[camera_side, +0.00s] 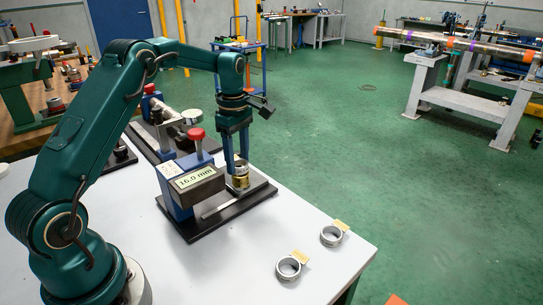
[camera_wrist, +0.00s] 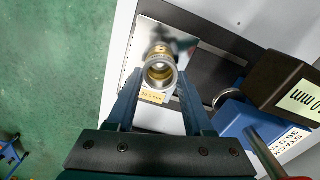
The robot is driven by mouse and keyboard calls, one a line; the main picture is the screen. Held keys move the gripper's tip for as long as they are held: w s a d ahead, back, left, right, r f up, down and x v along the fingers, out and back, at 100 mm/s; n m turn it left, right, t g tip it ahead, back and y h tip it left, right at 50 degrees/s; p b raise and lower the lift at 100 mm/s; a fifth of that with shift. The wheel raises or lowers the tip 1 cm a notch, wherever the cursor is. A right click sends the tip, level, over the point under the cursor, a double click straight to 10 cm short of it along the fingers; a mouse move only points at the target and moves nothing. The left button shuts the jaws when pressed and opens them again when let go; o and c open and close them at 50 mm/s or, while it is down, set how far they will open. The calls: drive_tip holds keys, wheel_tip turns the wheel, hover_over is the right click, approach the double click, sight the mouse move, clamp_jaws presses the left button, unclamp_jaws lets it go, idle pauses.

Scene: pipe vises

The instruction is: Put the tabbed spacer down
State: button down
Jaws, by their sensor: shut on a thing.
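My gripper (camera_side: 238,160) points down over the gauge's metal plate, its fingers shut on a silver ring, the tabbed spacer (camera_wrist: 161,71). In the wrist view the ring lies between the fingertips (camera_wrist: 159,75), with its pale yellow tab (camera_wrist: 152,96) toward the camera. A brass-coloured piece (camera_side: 240,182) is directly below the held ring, on the plate. The ring and brass piece line up closely; I cannot tell whether they touch. The fingers partly hide the ring in the side view.
The gauge (camera_side: 190,185) reads 16.0 mm and stands just left of my gripper, with a red knob (camera_side: 196,134) on top. Two more tabbed rings lie at the table's front right, one nearer (camera_side: 288,268) and one farther (camera_side: 331,235). A second fixture (camera_side: 165,125) stands behind.

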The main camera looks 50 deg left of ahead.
drive_tip(key=shift+f, duration=0.1)
drive_tip(key=shift+f, duration=0.25)
drive_tip(key=shift+c, duration=1.4)
unclamp_jaws()
